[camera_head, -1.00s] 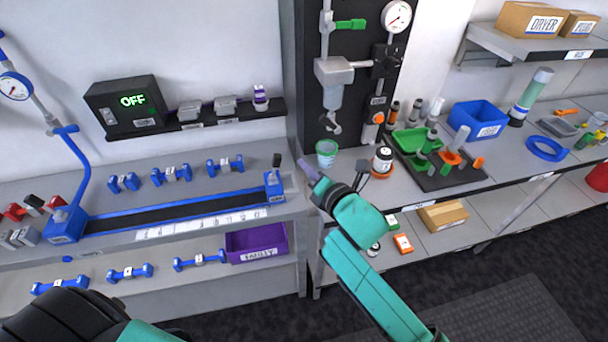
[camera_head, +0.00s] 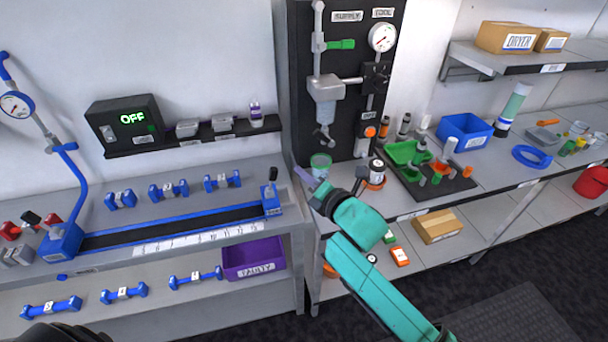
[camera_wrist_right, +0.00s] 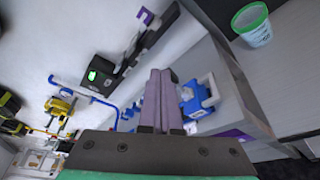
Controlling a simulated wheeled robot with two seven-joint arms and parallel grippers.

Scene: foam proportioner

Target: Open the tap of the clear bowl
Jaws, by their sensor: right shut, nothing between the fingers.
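The clear bowl (camera_head: 325,88) hangs below a grey head on a black upright panel. Its tap (camera_head: 324,137) is a small grey fitting at the bottom. I cannot tell the tap's position. A clear cup with a green rim (camera_head: 320,164) stands on the bench below the tap. It also shows at the upper right of the right wrist view (camera_wrist_right: 254,27). My right gripper (camera_head: 299,173) is shut and empty, left of the cup and lower than the tap. Its two mauve fingers (camera_wrist_right: 159,75) lie together in the wrist view. My left gripper is not in view.
A pressure gauge (camera_head: 382,37) and a green lever (camera_head: 341,44) are on the black panel (camera_head: 296,80). A purple bin (camera_head: 254,262) sits below.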

